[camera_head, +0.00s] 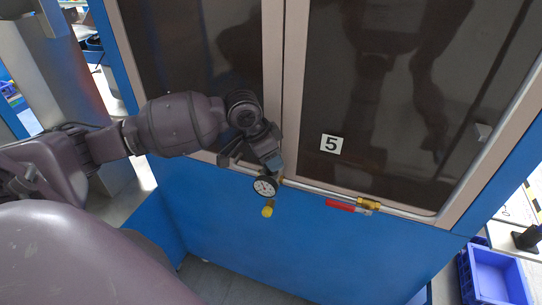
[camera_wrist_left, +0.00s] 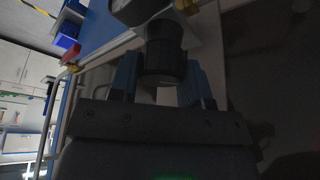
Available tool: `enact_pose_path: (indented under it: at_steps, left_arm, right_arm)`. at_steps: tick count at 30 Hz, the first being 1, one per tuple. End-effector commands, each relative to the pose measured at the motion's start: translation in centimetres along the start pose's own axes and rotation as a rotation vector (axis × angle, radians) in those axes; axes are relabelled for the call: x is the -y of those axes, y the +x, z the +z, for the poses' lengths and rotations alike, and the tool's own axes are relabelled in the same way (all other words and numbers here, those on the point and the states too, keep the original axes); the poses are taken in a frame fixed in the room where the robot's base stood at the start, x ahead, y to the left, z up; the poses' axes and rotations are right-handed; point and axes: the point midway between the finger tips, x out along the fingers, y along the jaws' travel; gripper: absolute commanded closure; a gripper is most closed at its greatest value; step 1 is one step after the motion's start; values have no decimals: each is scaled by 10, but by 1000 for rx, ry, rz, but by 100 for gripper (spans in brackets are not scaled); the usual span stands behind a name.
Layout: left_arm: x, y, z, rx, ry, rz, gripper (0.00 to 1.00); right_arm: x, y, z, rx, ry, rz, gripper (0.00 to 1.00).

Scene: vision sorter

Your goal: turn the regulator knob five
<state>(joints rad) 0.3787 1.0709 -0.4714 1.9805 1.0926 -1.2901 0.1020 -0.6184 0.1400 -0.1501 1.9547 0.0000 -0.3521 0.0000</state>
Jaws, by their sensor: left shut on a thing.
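The regulator has a round white-faced gauge (camera_head: 265,186) with a yellow part (camera_head: 267,209) below it, on the pipe along the blue cabinet. My left gripper (camera_head: 273,163) is at the regulator, just above the gauge, and hides the knob in the head view. In the left wrist view the black ribbed knob (camera_wrist_left: 163,52) sits between the blue fingers of my left gripper (camera_wrist_left: 161,76), which is shut on it. My right gripper is not in view.
A metal pipe (camera_head: 400,212) runs along the cabinet's lower window edge, with a red-handled valve (camera_head: 341,206) and a brass fitting (camera_head: 368,204) to the right. Blue crates (camera_head: 496,262) stand at the lower right. The blue panel (camera_head: 330,255) below the pipe is clear.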

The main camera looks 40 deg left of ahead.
Motion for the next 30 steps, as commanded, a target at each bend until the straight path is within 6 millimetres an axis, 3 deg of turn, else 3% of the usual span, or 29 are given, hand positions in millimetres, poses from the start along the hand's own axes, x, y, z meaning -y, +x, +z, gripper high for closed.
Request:
enact_pose_path:
  at_steps: [12,29,30]
  left_arm:
    - [1,-1,0,0,173,69,80]
    - [1,-1,0,1,197,79,80]
    - [1,-1,0,1,197,79,50]
  right_arm:
    - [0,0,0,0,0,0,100]
    - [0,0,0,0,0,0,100]
    - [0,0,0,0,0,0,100]
